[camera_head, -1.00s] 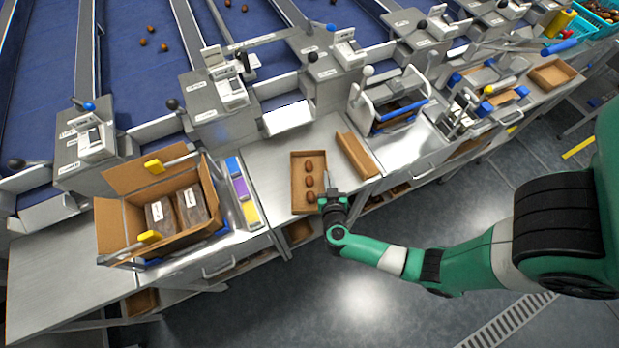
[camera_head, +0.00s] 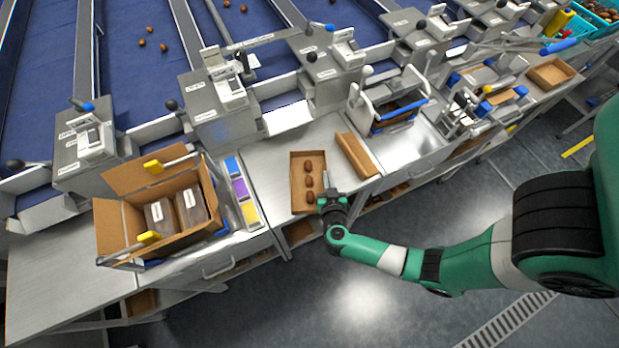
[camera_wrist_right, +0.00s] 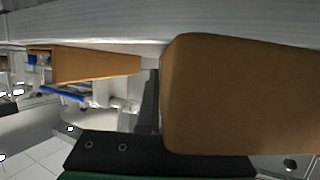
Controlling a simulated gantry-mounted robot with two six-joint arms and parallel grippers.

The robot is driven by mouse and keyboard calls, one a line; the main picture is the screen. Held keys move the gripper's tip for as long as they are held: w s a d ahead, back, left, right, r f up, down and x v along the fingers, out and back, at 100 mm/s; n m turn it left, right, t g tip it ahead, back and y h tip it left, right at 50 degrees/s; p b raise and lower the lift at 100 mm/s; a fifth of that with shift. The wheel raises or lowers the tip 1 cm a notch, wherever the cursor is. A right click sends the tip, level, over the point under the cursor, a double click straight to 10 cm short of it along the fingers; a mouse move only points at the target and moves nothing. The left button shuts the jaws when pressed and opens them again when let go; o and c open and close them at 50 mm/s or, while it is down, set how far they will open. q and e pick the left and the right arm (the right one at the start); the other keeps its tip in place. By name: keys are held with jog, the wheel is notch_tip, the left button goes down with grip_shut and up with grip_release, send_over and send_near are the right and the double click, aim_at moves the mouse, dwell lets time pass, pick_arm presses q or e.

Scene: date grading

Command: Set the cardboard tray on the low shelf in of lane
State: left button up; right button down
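An open cardboard tray (camera_head: 296,193) with three brown dates in a row lies on the steel bench in the head view. My right gripper (camera_head: 328,194) is at its near right corner, beside the nearest date. In the right wrist view a cardboard wall (camera_wrist_right: 238,95) fills the right side, close against a dark finger (camera_wrist_right: 150,100). The other finger is hidden there, so I cannot tell whether the gripper is shut on the wall. Low shelf spaces (camera_head: 300,233) with cardboard in them show below the bench front. My left gripper is not in view.
A second, narrow cardboard tray (camera_head: 356,154) stands just right of the first; one also shows in the wrist view (camera_wrist_right: 95,66). A large open carton (camera_head: 117,222) and coloured bins (camera_head: 240,190) stand to the left. Grey floor (camera_head: 320,310) lies clear in front.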

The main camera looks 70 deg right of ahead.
jog(key=shift+r+p, duration=0.35)
jog(key=shift+r, duration=0.1)
notch_tip(320, 180, up, 3)
jog(key=shift+f+p, duration=0.1)
jog(key=shift+p, duration=1)
jog(key=s+a+r+p, duration=0.2)
jog(key=s+r+p, duration=0.4)
jog(key=s+r, duration=0.3)
jog(key=s, duration=0.4)
jog(key=shift+s+a+r, duration=0.2)
jog(key=shift+s+a, duration=0.1)
jog(key=shift+a, duration=0.05)
